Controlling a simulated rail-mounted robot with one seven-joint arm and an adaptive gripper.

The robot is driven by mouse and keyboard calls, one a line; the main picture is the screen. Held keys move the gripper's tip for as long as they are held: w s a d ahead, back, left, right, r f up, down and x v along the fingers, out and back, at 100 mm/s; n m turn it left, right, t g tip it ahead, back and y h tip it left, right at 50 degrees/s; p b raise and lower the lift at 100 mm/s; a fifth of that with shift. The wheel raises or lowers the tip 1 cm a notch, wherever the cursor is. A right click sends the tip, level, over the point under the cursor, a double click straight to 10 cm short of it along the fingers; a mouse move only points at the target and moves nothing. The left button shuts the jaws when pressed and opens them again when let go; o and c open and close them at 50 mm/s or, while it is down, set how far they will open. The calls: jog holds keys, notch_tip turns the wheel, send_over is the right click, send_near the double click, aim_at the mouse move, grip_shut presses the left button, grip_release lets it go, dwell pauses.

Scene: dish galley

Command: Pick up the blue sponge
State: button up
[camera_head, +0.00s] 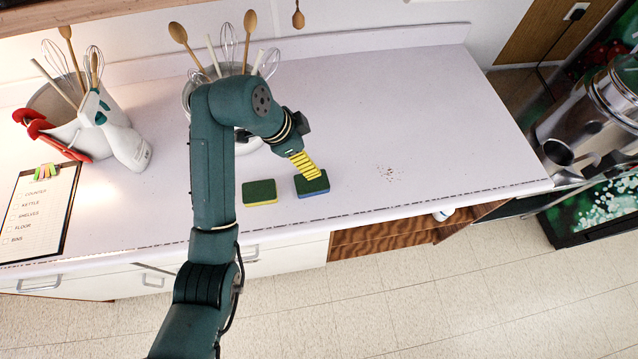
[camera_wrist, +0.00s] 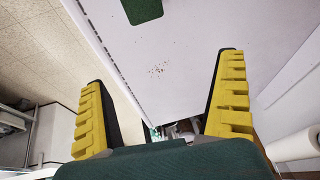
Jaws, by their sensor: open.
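The blue sponge (camera_head: 312,186) lies flat on the counter near its front edge, with a dark green scouring top and a blue side showing. A similar sponge with a yellow side (camera_head: 260,193) lies just to its left, apart from it. My gripper (camera_head: 311,172) is open and empty, its yellow fingers pointing down at the blue sponge and overlapping its upper part in the head view; contact cannot be told. In the wrist view, my gripper (camera_wrist: 163,70) shows both fingers wide apart, and a green sponge top (camera_wrist: 143,10) is cut by the upper edge, beyond the fingertips.
Crumbs (camera_head: 389,173) lie right of the blue sponge. A utensil pot (camera_head: 188,97) stands behind my arm. At left are another pot (camera_head: 55,108), a white spray bottle (camera_head: 128,143) and a clipboard (camera_head: 40,212). The counter's right half (camera_head: 420,110) is mostly clear.

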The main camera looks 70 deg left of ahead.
jog(key=h, duration=0.2)
send_near(307, 182)
jog(key=shift+g, duration=0.3)
jog(key=b+x, duration=0.7)
jog(key=x, duration=0.4)
jog(key=shift+w, duration=0.2)
jog(key=c, duration=0.8)
